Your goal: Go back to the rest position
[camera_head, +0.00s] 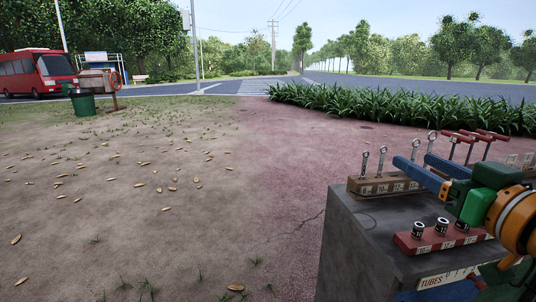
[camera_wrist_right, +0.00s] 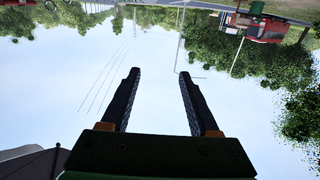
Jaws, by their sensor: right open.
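My right gripper (camera_head: 412,160) is at the right of the head view, over the far part of the grey cart (camera_head: 345,255). Its two blue fingers point left and are apart, with nothing between them. In the right wrist view the open fingers (camera_wrist_right: 158,75) stand out against sky, with nothing between them. My right arm's green and orange parts hide some of the cart's right side. My left gripper is in neither view.
A wooden rack (camera_head: 376,187) holds upright wrenches. A red rail (camera_head: 408,243) carries dark sockets. Red T-handles (camera_head: 474,136) stand behind the fingers. A "TUBES" label (camera_head: 448,277) is at the cart's near edge. The ground left of the cart is open, with scattered leaves.

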